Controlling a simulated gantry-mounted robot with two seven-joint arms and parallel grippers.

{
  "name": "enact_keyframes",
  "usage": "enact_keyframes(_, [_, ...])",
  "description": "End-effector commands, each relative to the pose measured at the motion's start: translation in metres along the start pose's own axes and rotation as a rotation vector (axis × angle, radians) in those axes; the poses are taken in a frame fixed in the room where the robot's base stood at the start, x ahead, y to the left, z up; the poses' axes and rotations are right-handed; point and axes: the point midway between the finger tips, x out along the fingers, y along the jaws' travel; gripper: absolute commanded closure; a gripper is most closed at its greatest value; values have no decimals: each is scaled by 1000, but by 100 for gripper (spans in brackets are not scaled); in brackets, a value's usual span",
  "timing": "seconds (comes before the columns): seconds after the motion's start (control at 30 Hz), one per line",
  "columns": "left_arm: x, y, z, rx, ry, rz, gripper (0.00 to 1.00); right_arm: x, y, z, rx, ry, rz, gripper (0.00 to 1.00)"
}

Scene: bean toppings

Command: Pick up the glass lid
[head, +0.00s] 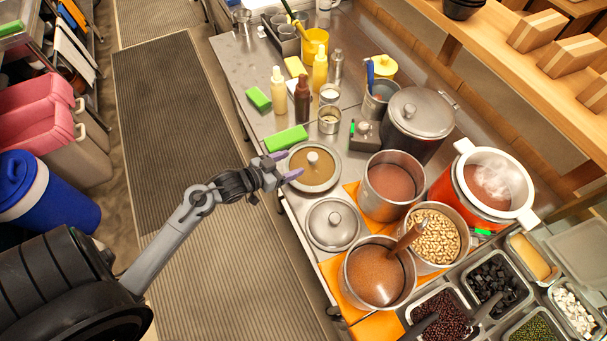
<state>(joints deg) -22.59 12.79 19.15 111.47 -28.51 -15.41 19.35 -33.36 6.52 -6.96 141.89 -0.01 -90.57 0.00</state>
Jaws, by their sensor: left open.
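A round glass lid (327,178) with a steel rim, a brownish see-through middle and a pale knob is near the counter's left edge. I cannot tell whether it lies flat on the counter or on something low. My left gripper (289,165) reaches in from the left. Its two purple-tipped fingers are apart and empty, at the lid's left rim and pointing toward the knob. I cannot tell whether they touch the rim. My right gripper does not show.
A steel lid (333,224) lies just below the glass lid. Pots of brown liquid (391,185), beans (436,238) and another brown filling (378,274) stand to the right. A green block (287,138) and bottles (303,98) stand above. The aisle at left is clear.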

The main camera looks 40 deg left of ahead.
Motion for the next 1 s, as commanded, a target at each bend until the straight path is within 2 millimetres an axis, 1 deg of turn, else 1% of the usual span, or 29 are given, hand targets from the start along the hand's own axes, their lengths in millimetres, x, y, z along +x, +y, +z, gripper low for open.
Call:
enact_keyframes(0.03, [5, -1, 6, 3, 5, 0, 31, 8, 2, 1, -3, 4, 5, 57])
enact_keyframes(0.1, [9, -1, 6, 3, 9, -1, 31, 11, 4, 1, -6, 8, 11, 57])
enact_keyframes(0.17, [14, -1, 6, 3, 12, -1, 31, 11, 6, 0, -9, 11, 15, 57])
enact_keyframes(0.43, [50, -1, 4, 2, 12, -2, 31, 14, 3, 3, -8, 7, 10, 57])
enact_keyframes(0.53, [58, -1, 4, 3, 12, -1, 31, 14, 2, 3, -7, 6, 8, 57])
enact_keyframes(0.77, [70, 0, 4, 2, 11, -1, 31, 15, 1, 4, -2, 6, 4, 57])
enact_keyframes(1.0, [101, 0, 5, 2, 11, -2, 31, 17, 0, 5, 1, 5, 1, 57])
